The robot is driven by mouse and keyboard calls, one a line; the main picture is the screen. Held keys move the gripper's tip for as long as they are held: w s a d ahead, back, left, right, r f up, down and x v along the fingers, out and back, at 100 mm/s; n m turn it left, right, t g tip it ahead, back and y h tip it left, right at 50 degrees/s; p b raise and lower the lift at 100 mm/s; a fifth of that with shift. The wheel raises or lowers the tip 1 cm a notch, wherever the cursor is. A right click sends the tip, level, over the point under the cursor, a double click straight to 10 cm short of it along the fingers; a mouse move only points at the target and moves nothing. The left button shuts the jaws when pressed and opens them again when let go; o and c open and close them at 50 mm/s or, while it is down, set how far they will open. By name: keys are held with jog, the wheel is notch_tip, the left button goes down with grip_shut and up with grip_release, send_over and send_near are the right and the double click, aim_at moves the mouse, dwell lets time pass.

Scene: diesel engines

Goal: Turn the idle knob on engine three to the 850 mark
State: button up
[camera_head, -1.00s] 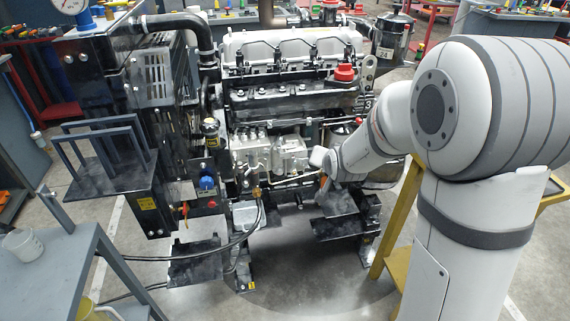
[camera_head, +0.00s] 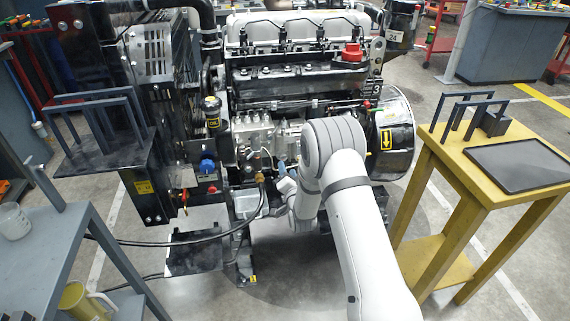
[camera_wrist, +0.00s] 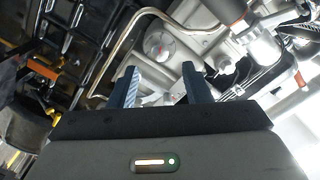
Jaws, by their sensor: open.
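Engine three (camera_head: 290,85), with a plate marked 3 (camera_head: 376,87), stands in the middle of the head view. In the wrist view a round silver knob (camera_wrist: 159,44) with a small red mark sits on a pale metal housing. It looks like the idle knob; its scale and the 850 mark are not readable. My gripper (camera_wrist: 160,72) is open and empty, its two dark fingers apart, with the knob showing just beyond and between the tips. In the head view my gripper (camera_head: 282,176) is at the engine's lower front, partly behind my arm, and the knob cannot be made out.
A bent metal pipe (camera_wrist: 122,50) runs close left of the knob. A blue knob (camera_head: 207,167) and a black hose (camera_head: 215,236) are left of my gripper. A yellow stand (camera_head: 462,185) is at right, a grey table (camera_head: 50,255) at left. Floor in front is partly clear.

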aim_at(284, 159)
jog(key=x, duration=0.5)
jog(key=shift+w, duration=0.15)
jog(key=c, duration=0.8)
jog(key=shift+a, duration=0.15)
grip_shut()
jog(key=shift+f+b, duration=0.1)
jog(key=shift+b, duration=0.25)
